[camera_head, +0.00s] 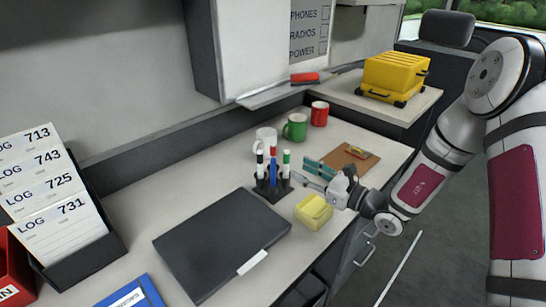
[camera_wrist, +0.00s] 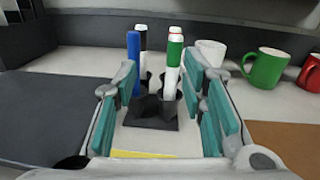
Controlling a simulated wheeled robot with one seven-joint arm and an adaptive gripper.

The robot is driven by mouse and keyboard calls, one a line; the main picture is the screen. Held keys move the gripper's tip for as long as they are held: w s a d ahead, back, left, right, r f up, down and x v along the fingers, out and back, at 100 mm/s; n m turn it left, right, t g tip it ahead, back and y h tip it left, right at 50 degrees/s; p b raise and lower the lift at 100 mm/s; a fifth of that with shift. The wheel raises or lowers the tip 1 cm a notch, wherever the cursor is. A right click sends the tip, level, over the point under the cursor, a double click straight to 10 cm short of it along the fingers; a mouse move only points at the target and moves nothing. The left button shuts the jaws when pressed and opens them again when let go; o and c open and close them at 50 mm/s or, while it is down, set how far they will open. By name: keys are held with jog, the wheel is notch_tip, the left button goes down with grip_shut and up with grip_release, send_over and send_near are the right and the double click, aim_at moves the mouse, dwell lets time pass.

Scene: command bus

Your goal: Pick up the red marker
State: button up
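The red marker (camera_head: 273,151) stands in a black marker holder (camera_head: 272,194), its red cap up. My gripper (camera_head: 314,171) is open and empty, just right of the holder in the head view. In the wrist view its teal finger pads (camera_wrist: 164,88) frame the holder and markers, which stand beyond them.
White (camera_head: 265,140), green (camera_head: 295,127) and red (camera_head: 319,114) mugs stand behind the holder. A yellow block (camera_head: 314,211) lies near the counter edge below my gripper. A black folder (camera_head: 220,245) lies left, and a clipboard (camera_head: 354,155) lies right.

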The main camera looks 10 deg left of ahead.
aim_at(275, 155)
jog(key=shift+m+t+h, duration=0.4)
jog(key=shift+m+t, duration=0.1)
jog(key=shift+m, duration=0.2)
jog(key=w+a, duration=0.1)
jog(key=w, duration=0.1)
jog(key=w+a+f, duration=0.1)
jog(key=w+a, duration=0.3)
jog(key=shift+f, duration=0.4)
jog(key=shift+r+b+x, duration=0.2)
jog(key=shift+b+x, duration=0.3)
jog(key=shift+x, duration=2.5)
jog(key=shift+s+a, duration=0.15)
grip_shut()
